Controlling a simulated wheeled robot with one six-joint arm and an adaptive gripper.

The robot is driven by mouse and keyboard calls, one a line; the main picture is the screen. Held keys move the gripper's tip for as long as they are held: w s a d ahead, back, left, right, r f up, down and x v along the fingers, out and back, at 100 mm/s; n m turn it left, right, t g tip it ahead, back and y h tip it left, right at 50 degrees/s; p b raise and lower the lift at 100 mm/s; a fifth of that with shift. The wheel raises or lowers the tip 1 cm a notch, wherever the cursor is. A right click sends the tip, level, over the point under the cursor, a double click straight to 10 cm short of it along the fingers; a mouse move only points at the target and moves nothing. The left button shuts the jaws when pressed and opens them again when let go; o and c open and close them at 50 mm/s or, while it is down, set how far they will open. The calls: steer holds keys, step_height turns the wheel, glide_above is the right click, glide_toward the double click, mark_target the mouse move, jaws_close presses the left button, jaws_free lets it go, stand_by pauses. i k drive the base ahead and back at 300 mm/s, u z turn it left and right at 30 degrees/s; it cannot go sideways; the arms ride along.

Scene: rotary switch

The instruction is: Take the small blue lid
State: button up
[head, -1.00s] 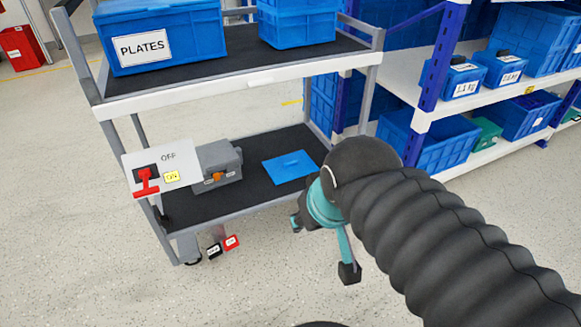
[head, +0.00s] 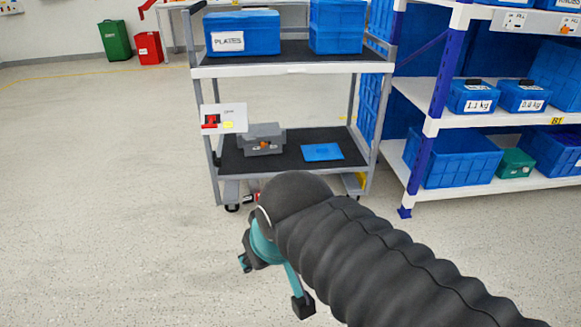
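The small blue lid (head: 322,152) is a flat blue sheet lying on the dark lower shelf of the cart (head: 290,165), right of a grey box. My gripper (head: 273,283) is in front of the cart, nearer to me and well apart from the lid. Its two teal fingers with dark tips are spread apart, and nothing shows between them. My black sleeved arm hides part of the gripper and of the floor.
A grey box (head: 262,139) sits beside the lid. A panel with a red switch (head: 211,121) is on the cart's left side. Blue bins, one labelled PLATES (head: 242,33), stand on the top shelf. A rack with blue upright (head: 424,150) stands right.

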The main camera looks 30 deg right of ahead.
mark_target(324, 151)
steer(key=u, duration=0.35)
steer(key=i, duration=0.85)
steer(key=z, duration=0.4)
steer(key=i, duration=1.05)
steer(key=z, duration=1.45)
steer(key=i, duration=0.55)
steer(key=z, duration=0.5)
